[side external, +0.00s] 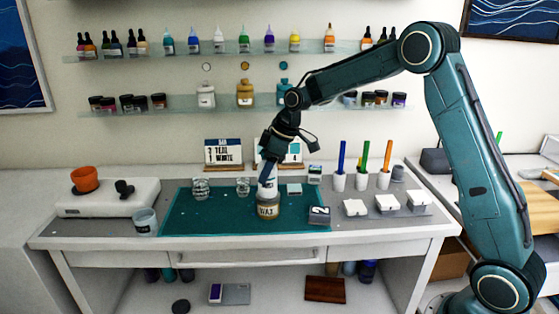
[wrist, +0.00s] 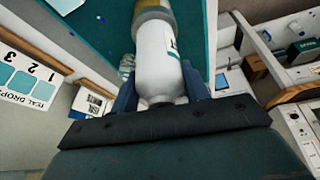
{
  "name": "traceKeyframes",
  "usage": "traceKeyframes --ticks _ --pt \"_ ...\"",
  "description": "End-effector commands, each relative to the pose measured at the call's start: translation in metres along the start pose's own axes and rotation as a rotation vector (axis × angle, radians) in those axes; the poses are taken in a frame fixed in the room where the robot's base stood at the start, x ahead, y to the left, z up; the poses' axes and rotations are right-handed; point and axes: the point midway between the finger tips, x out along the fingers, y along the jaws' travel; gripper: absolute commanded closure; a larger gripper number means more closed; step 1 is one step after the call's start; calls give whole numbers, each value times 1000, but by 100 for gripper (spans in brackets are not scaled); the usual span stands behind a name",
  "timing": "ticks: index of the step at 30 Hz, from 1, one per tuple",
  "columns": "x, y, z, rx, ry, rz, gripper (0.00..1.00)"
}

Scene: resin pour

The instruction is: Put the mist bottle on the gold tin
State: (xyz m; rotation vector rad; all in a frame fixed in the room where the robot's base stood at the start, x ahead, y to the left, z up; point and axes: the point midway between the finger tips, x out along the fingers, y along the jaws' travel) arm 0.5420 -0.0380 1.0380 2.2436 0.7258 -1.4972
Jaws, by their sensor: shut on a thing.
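The mist bottle (side external: 267,188) is white with a small label and stands upright, directly over the gold tin (side external: 267,210) on the teal mat. My gripper (side external: 267,174) points down and is shut on the bottle's upper part. In the wrist view my gripper (wrist: 160,78) has one dark finger on each side of the white bottle (wrist: 158,52). The gold tin (wrist: 152,13) shows at the bottle's far end. The bottle's base looks at or just above the tin's top; I cannot tell if they touch.
The teal mat (side external: 210,225) has clear room left of the tin. Glass jars (side external: 201,188) stand behind. A cup (side external: 145,221) stands at the left.

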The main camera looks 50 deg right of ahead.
Motion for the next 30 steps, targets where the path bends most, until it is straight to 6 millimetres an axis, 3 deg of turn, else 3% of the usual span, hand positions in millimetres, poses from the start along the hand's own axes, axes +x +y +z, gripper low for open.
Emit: traceKeyframes --ticks 9,10,13,24,30 --pt "2 0 1 0 1 1 84" --pt "3 0 1 1 0 0 50" --pt "3 0 1 1 0 0 33" --pt "1 0 0 0 0 1 33" --pt "-11 1 0 1 2 3 33"
